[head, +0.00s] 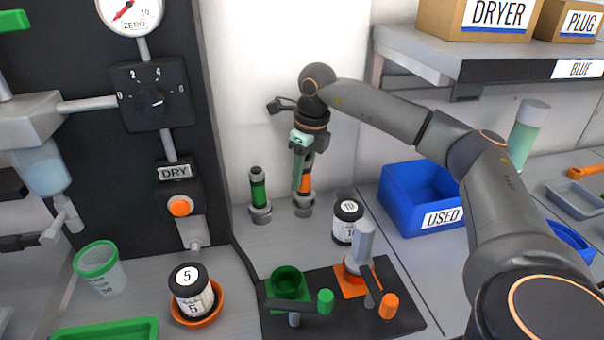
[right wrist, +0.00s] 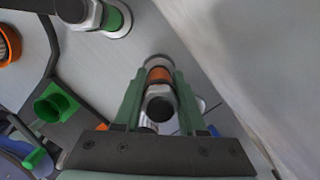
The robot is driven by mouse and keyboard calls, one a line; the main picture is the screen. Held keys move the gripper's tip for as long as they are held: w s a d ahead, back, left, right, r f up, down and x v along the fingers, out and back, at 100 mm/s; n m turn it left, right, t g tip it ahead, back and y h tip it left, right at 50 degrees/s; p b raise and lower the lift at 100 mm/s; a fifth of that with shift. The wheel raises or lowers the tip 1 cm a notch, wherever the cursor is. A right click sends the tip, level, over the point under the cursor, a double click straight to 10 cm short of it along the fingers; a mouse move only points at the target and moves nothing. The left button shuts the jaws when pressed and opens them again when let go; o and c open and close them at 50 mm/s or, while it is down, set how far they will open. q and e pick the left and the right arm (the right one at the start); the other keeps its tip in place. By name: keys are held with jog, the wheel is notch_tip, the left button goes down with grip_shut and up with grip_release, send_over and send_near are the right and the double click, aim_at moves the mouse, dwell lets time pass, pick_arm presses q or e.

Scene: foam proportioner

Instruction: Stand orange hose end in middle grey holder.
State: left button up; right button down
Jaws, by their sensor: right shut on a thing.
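The orange hose end (head: 306,181) is upright between the fingers of my right gripper (head: 302,172), which is shut on it. In the right wrist view the orange hose end (right wrist: 159,75) shows its orange band and grey nut between the green fingers. Its lower end lines up with a grey holder (head: 303,207), just right of the one with the green hose end. Whether it is fully seated in that holder is hard to tell. The green hose end (head: 258,188) stands in the left grey holder (head: 260,213). No third holder is clearly visible. My left gripper is out of view.
A canister marked 10 (head: 347,223) stands right of the holders. A black mat (head: 408,313) with green and orange fittings lies in front. A blue USED bin (head: 398,205) is to the right. The white wall (head: 262,100) rises close behind the holders.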

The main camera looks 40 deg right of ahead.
aim_at(307, 157)
jog(key=shift+f, duration=0.55)
jog(key=shift+c, duration=2.4)
grip_release()
jog(key=r, duration=0.5)
jog(key=s+r, duration=0.1)
jog(key=r, duration=0.2)
jog(key=shift+d+r+p, duration=0.1)
jog(key=shift+r+p, duration=0.2)
jog(key=shift+p, duration=0.05)
